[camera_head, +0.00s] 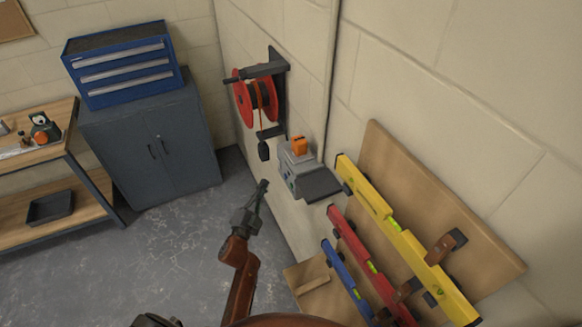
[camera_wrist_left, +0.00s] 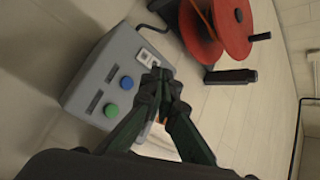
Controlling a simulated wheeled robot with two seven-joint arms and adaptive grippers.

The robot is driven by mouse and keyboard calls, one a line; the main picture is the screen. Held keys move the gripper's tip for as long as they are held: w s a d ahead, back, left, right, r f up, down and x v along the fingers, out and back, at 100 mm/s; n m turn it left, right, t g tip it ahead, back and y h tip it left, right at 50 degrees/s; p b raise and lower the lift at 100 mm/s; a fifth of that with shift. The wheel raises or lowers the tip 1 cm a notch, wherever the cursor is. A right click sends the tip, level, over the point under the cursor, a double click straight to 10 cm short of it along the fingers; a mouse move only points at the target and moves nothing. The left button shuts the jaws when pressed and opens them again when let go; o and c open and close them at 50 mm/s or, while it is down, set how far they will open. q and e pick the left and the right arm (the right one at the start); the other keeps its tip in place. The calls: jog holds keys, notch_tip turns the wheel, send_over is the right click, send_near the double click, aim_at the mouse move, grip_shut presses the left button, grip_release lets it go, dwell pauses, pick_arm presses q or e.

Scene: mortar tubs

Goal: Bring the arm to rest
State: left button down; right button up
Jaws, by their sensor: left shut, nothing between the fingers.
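My left arm comes up from the bottom of the head view. My left gripper (camera_head: 264,184) points up, with its fingertips together and nothing between them. It shows to the left of a grey wall box (camera_head: 296,170), with a gap between them in the picture. In the left wrist view the closed fingers (camera_wrist_left: 160,88) overlap the lower right part of the box (camera_wrist_left: 85,85), whose face has a blue and a green button. I cannot tell the distance to the box. My right gripper does not show.
A red reel (camera_head: 256,101) hangs on the wall above the box. Yellow (camera_head: 405,238), red (camera_head: 370,265) and blue (camera_head: 347,283) levels hang on a wooden board (camera_head: 400,165) at right. A grey cabinet (camera_head: 160,145) and a workbench (camera_head: 75,180) stand at left. The floor between is clear.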

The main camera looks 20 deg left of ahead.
pick_arm(q)
jog(key=s+d+f+n+g+b, duration=0.1)
jog(key=s+f+n+g, duration=0.3)
jog(key=f, duration=1.2)
jog(key=s+d+f+g, duration=0.25)
jog(key=s+f, duration=0.35)
jog(key=f, duration=0.9)
jog(key=s+f+n+g+b, duration=0.15)
jog(key=s+f+g, duration=0.35)
jog(key=f, duration=1.1)
jog(key=s+d+f+n+g+h, duration=0.1)
jog(key=s+f+g, duration=0.1)
jog(key=s+f, duration=0.7)
jog(key=s+d+f+n+g, duration=0.1)
jog(key=s+f+g, duration=0.1)
jog(key=s+f, duration=0.65)
jog(key=s+f+n+g, duration=0.1)
jog(key=s+f+g, duration=0.1)
jog(key=s, duration=1)
jog(key=s+f+n+g+b, duration=0.1)
jog(key=s+f+g, duration=0.1)
jog(key=s, duration=0.9)
jog(key=shift+s+a+f, duration=0.3)
jog(key=shift+s+f, duration=0.05)
jog(key=shift+f, duration=0.1)
